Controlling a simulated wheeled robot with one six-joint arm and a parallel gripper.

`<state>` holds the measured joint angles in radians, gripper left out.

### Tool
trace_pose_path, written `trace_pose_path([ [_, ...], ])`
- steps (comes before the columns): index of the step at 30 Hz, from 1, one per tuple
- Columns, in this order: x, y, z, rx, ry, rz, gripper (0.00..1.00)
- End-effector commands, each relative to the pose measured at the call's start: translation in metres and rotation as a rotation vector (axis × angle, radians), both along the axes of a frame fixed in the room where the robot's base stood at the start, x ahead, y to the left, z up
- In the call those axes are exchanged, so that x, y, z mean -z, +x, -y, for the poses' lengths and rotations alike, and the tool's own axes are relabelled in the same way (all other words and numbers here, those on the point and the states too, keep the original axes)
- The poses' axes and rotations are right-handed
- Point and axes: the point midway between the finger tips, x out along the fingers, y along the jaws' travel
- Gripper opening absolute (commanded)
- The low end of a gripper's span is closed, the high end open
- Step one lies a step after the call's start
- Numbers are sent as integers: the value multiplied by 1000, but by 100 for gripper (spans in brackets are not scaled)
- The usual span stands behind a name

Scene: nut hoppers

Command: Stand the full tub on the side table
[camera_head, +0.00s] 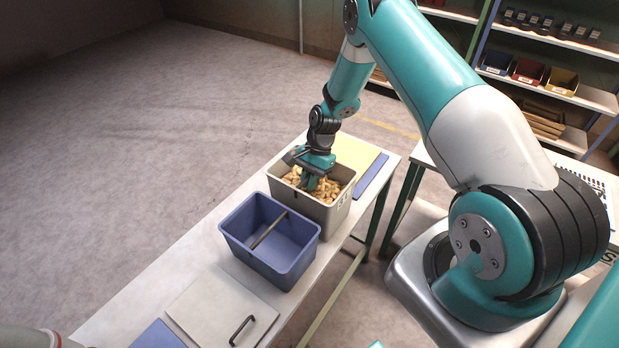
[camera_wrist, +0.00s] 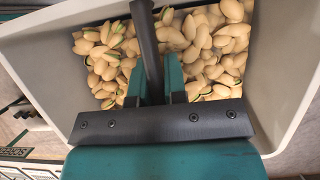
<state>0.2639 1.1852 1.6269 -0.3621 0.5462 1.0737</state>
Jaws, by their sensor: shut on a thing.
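The full tub (camera_head: 335,213) is a grey tub with a light rim, filled with pistachio nuts (camera_head: 337,186). It is upright over a long white table (camera_head: 205,250); I cannot tell whether it touches the top. My gripper (camera_head: 312,181) reaches down into it and is shut on the dark bar (camera_wrist: 147,45) across its opening. The wrist view shows the bar between my teal fingers (camera_wrist: 155,88), with the nuts just below and the tub's grey wall (camera_wrist: 45,65) around. A second white-topped table (camera_head: 424,157) stands at the right, mostly hidden behind my arm.
An empty blue tub (camera_head: 262,258) with a bar across it stands close in front of the full tub. A pale lid with a handle (camera_head: 222,308) lies nearer. A yellow panel (camera_head: 352,153) lies behind the full tub. Shelves with bins (camera_head: 528,70) stand at the back right. Floor at left is clear.

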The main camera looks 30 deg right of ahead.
Motion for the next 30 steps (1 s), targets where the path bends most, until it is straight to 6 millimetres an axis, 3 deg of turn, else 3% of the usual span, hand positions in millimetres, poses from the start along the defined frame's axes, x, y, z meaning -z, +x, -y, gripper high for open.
trace_pose_path([
  [5, 1, 1, 0, -1, 1, 3, 0],
  [6, 3, 0, 0, 0, 0, 0, 19],
  [9, 2, 0, 0, 0, 0, 0, 38],
  [20, -3, 1, 2, 1, 0, 2, 38],
  [23, -15, 4, 7, 1, -1, 6, 38],
  [30, -64, 12, 27, 1, -1, 7, 38],
])
